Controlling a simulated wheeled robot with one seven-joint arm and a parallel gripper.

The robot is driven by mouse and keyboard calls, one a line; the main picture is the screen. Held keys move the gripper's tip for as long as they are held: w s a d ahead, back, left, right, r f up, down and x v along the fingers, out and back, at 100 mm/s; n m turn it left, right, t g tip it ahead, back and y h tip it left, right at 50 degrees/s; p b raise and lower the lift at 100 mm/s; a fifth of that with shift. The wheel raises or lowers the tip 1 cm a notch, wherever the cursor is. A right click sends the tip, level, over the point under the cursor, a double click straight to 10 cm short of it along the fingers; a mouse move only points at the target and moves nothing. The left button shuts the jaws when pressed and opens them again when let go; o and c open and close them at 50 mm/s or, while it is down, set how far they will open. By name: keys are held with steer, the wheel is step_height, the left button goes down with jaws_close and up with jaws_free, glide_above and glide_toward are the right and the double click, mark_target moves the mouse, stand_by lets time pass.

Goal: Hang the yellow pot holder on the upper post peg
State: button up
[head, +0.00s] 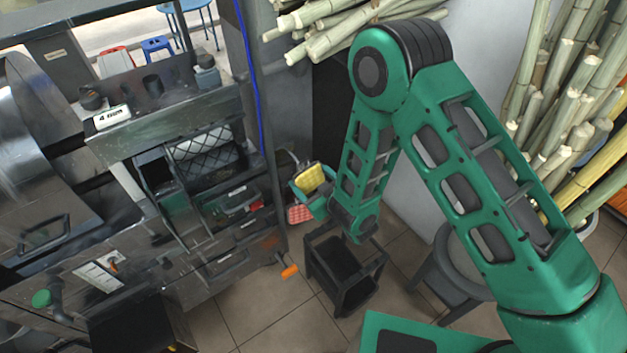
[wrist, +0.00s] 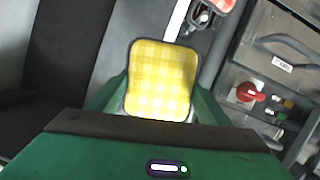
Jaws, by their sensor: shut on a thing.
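The yellow checked pot holder (head: 310,178) with a dark edge is in my gripper (head: 314,193), beside the dark metal post (head: 269,165). In the wrist view the pot holder (wrist: 160,78) stands up between the green fingers of my gripper (wrist: 160,98), its face to the camera. The fingers are shut on its lower part, which is partly hidden. The post (wrist: 217,52) runs just right of the pot holder in that view. A small metal fitting (wrist: 203,16) is on the post near the top; I cannot tell whether it is the upper peg.
A red checked cloth (head: 299,213) hangs below my gripper by the post. An orange-tipped handle (head: 289,271) sticks out lower down. The metal counter and shelves (head: 215,205) are left of the post.

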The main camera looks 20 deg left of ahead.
steer(key=shift+w+a, duration=0.4)
steer(key=shift+a, duration=0.2)
steer(key=shift+w+a+f, duration=0.35)
steer(key=shift+a+f, duration=0.05)
steer(key=shift+f, duration=0.05)
steer(key=o, duration=1.1)
steer(key=shift+c, duration=0.2)
